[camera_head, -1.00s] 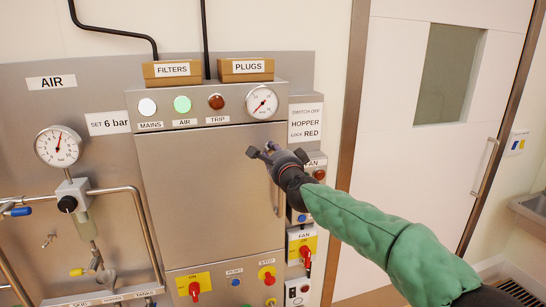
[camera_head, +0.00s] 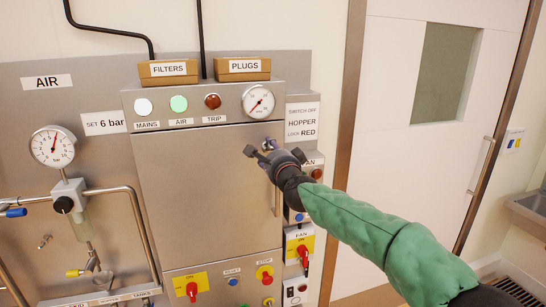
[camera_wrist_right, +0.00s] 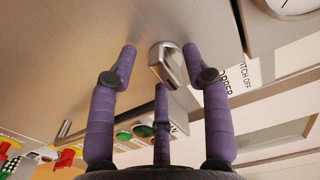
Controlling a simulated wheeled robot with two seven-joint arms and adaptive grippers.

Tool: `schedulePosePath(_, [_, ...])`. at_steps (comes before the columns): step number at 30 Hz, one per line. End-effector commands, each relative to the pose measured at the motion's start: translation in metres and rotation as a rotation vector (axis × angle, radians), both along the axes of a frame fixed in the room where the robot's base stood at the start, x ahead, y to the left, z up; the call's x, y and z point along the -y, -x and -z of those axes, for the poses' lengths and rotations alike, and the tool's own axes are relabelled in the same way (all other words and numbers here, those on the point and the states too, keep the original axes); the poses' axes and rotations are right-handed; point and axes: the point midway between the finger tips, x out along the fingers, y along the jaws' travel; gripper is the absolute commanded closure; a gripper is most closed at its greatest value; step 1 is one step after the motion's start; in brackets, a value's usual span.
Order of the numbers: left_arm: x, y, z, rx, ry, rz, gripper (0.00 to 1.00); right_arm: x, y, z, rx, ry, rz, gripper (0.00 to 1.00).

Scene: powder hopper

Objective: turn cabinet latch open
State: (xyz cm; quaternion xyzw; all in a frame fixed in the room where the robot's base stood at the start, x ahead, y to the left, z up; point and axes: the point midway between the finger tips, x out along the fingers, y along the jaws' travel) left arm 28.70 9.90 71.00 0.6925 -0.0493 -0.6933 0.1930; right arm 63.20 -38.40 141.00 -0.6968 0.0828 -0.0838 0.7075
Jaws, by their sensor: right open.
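The cabinet door (camera_head: 190,200) is a flat, shut steel panel with a vertical bar handle (camera_head: 278,198) on its right side. A small metal latch (camera_head: 269,142) sits near the door's upper right corner, mostly behind my right gripper in the head view. In the right wrist view the latch (camera_wrist_right: 166,66) is a silver knob on the door face. My right gripper (camera_head: 260,155) is open in front of it. In the right wrist view its purple fingers (camera_wrist_right: 160,52) stand on both sides of the latch, with the third finger below it. Contact cannot be told. My left gripper is out of view.
Above the door are indicator lamps (camera_head: 179,104) and a dial gauge (camera_head: 258,102). A switch column with a red-and-yellow fan switch (camera_head: 302,252) stands close on the right. Pipework and an air gauge (camera_head: 53,146) are on the left.

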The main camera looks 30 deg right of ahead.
Motion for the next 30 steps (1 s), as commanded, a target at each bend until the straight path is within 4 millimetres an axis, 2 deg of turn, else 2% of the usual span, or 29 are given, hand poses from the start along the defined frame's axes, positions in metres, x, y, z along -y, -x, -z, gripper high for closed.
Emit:
schedulePosePath(5, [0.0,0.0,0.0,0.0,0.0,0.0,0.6,-0.003,0.015,-0.001,0.002,0.0,0.0,0.51])
schedulePosePath(15, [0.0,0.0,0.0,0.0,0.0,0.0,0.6,-0.018,0.074,-0.002,0.004,0.0,0.0,0.51])
schedulePosePath(21, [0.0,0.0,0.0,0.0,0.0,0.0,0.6,-0.024,0.102,-0.001,0.002,-0.001,0.0,0.51])
schedulePosePath(30, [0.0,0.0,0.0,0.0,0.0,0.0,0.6,-0.028,0.116,0.0,0.0,0.0,0.0,0.51])
